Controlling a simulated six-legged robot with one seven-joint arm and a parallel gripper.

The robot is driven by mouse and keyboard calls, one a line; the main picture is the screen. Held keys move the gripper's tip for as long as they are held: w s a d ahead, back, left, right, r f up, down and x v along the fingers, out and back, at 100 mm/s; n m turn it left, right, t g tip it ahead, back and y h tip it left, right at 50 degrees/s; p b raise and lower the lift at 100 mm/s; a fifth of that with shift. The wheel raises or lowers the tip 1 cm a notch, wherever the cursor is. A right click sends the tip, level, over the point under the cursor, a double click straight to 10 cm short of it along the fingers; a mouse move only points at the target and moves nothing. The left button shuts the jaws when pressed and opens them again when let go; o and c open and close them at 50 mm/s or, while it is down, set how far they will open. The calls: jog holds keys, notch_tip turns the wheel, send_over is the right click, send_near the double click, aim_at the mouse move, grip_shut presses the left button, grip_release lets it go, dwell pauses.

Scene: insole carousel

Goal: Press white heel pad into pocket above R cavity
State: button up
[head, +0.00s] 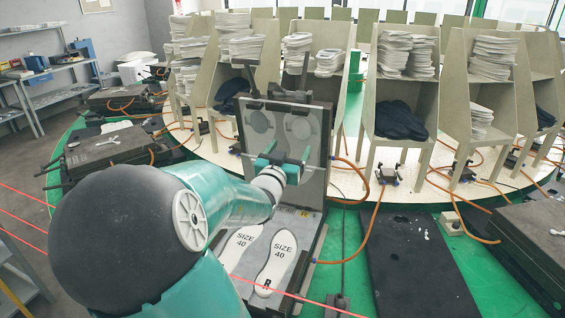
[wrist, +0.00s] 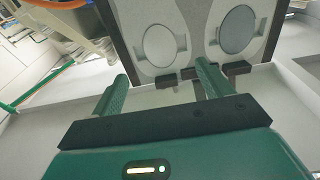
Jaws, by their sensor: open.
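The raised mould lid (head: 316,165) stands upright behind the base and carries two round heel pockets. The left pocket (head: 261,121) looks pale in the wrist view (wrist: 165,45). The right pocket (head: 300,127), on the R side, looks darker grey in the wrist view (wrist: 237,30). I cannot tell surely whether either holds a white pad. My gripper (head: 286,156) is open in front of the lid, below the pockets. In the wrist view (wrist: 163,71) nothing shows between its fingers. The R insole (head: 277,255), marked SIZE 40, lies in the base beside the other insole (head: 238,243).
Orange hoses (head: 375,215) loop to the right. A closed black mould (head: 415,265) lies on the green carousel at right. Another closed mould (head: 105,148) sits at left.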

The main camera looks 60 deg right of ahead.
jog(key=shift+v, duration=2.5)
